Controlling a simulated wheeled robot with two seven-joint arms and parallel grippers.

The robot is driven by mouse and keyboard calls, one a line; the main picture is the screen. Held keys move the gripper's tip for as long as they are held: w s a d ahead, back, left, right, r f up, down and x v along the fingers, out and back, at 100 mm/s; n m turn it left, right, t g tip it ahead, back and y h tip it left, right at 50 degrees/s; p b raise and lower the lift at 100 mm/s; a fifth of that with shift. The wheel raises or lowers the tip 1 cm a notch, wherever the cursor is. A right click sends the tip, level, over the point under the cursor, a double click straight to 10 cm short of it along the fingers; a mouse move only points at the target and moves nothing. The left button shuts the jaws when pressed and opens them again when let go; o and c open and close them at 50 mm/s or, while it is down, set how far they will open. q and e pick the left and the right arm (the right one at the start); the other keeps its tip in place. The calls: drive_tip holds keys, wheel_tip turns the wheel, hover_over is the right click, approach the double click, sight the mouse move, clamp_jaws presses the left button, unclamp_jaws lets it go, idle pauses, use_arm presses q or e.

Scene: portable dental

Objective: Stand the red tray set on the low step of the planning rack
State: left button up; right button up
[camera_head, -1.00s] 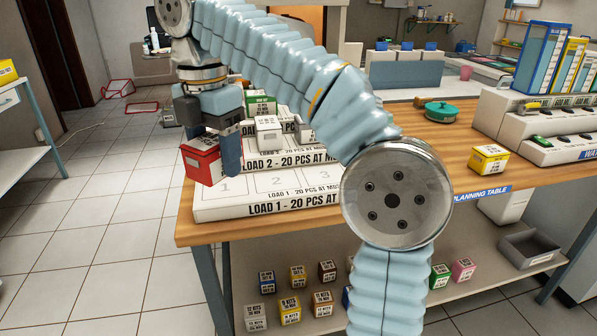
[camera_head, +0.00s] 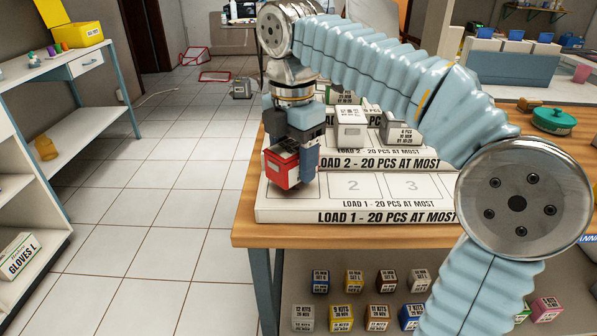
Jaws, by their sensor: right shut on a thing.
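The red tray set (camera_head: 280,170) is a small red box with a dark printed top. My right gripper (camera_head: 296,160) is shut on it, with one blue-grey finger against its right side. The box is over the left end of the low step (camera_head: 384,201), marked LOAD 1, of the white planning rack. It covers the place of square 1, left of squares 2 and 3. Whether its underside touches the step cannot be told. My left gripper is not in view.
White and grey boxes (camera_head: 350,130) stand on the higher steps, behind the gripper. Squares 2 and 3 are bare. My right arm crosses the rack's right side. Several small boxes (camera_head: 354,281) sit on the shelf below. A green lidded pot (camera_head: 554,119) stands at right.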

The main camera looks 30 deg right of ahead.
sight(293, 145)
drive_tip(key=shift+f, duration=1.25)
drive_tip(key=shift+f, duration=0.15)
drive_tip(key=o, duration=0.9)
wheel_tip(293, 145, up, 8)
drive_tip(key=shift+f+p, duration=0.1)
drive_tip(key=shift+p, duration=0.6)
